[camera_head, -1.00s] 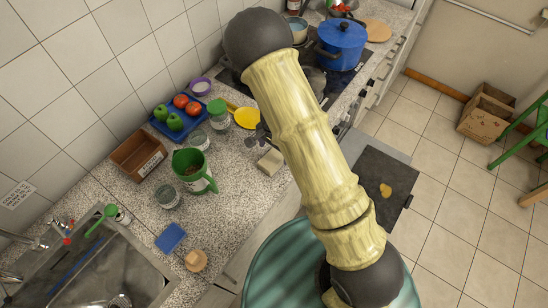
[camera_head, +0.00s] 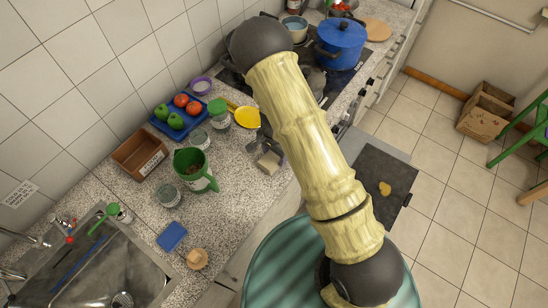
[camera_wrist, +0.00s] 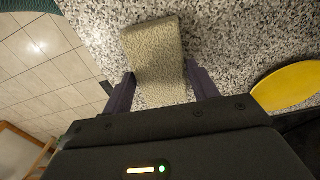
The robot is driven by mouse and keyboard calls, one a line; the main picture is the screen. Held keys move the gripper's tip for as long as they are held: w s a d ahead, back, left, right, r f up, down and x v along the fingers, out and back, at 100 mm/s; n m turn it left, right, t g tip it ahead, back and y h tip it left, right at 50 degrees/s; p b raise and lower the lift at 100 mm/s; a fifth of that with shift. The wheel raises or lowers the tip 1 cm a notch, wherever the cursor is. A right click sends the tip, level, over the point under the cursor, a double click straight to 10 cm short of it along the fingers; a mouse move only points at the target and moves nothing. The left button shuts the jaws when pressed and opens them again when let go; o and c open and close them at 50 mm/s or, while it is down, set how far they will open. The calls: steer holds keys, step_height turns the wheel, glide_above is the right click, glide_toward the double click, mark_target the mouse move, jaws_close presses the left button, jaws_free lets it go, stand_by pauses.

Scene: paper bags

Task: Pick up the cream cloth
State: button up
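The cream cloth (camera_head: 268,163) is a small, folded-looking block on the speckled counter, close to its front edge. In the wrist view the cloth (camera_wrist: 152,42) reaches in between the two dark fingers of my gripper (camera_wrist: 160,70). One finger is on each side of it, very near its edges. The fingers are spread apart and I see no clear grip. In the head view my gripper (camera_head: 266,150) is a small dark shape at the cloth, mostly hidden behind my arm.
A yellow spoon rest (camera_head: 246,118) lies beside the cloth, also in the wrist view (camera_wrist: 287,87). A green mug (camera_head: 194,170), glass jars (camera_head: 218,113) and a blue tray (camera_head: 160,127) of fruit stand to the left. The stove with a blue pot (camera_head: 340,42) is behind. Counter toward the sink is partly clear.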

mark_target(274, 156)
steer(key=c, duration=0.3)
steer(key=shift+w+r, duration=0.1)
step_height(274, 156, up, 10)
steer(key=shift+f+b, duration=0.1)
steer(key=shift+b, duration=0.7)
